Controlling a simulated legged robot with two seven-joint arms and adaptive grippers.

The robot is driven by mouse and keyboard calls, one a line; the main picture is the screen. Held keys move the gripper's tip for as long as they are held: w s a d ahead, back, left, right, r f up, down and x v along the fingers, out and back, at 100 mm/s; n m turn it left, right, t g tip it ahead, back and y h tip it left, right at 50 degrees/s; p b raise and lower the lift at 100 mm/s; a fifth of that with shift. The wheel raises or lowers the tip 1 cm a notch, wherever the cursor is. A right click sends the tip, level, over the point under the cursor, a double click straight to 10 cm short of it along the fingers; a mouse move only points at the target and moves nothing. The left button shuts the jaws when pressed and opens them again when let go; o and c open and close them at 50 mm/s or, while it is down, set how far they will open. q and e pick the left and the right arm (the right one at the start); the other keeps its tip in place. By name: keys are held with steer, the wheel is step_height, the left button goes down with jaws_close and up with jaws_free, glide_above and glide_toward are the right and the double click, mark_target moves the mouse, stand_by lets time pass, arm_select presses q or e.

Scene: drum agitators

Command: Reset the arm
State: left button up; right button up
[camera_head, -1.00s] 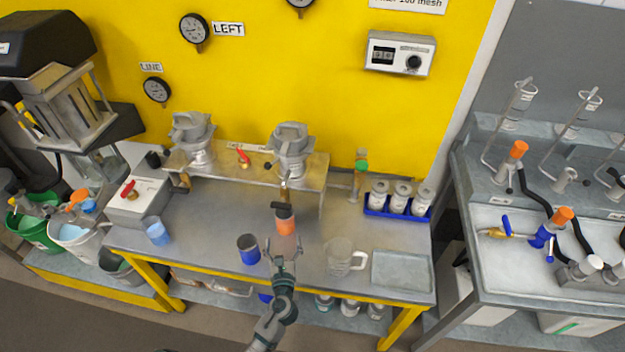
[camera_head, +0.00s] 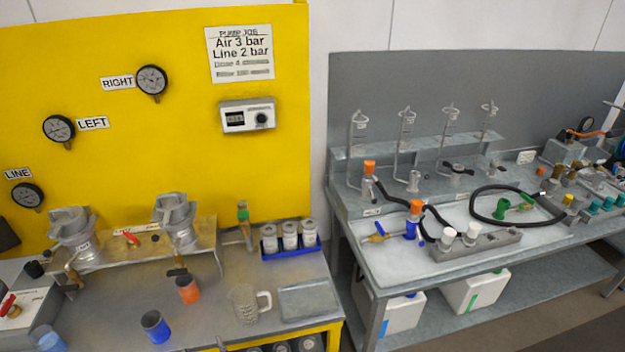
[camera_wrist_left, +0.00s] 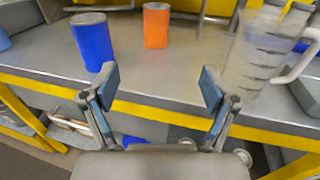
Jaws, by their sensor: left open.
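My left gripper (camera_wrist_left: 158,84) is open and empty in the left wrist view, its two fingers spread in front of the workbench's yellow front edge. In the head view only a small tip of it (camera_head: 220,345) shows at the bottom edge. An orange cup (camera_head: 187,290) stands upright on the bench and also shows beyond the fingers in the wrist view (camera_wrist_left: 156,26). A blue cup (camera_head: 155,327) stands nearer the front edge and shows in the wrist view (camera_wrist_left: 92,42) at left. Both cups are apart from the fingers. My right gripper is not in view.
A clear measuring jug (camera_head: 247,303) and a grey tray (camera_head: 309,300) sit right of the cups. Two pump heads stand on a raised shelf behind. A blue rack (camera_head: 289,245) holds white jars. A second bench (camera_head: 375,255) with hoses stands to the right.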

arm_select(q)
steer(key=s+d+f+n+g+h, duration=0.15)
steer(key=s+f+n+g, duration=0.4)
steer(key=f, duration=0.65)
steer(key=s+d+f+n+g+h, duration=0.1)
steer(key=s+f+n+g+h, duration=0.1)
steer(key=s+f+n, duration=0.8)
steer(key=s+d+f+n+g+h, duration=0.2)
steer(key=s+d+f+n+g, duration=0.1)
steer(key=s+f+n, duration=0.3)
steer(key=s+d+f+n+g+h, duration=0.2)
steer(key=s+d+f+n+g, duration=0.1)
steer(key=s+f+n, duration=0.4)
steer(key=s+f, duration=0.3)
steer(key=f, duration=0.2)
steer(key=shift+d+f+g+h, duration=0.15)
steer(key=shift+g+h, duration=0.2)
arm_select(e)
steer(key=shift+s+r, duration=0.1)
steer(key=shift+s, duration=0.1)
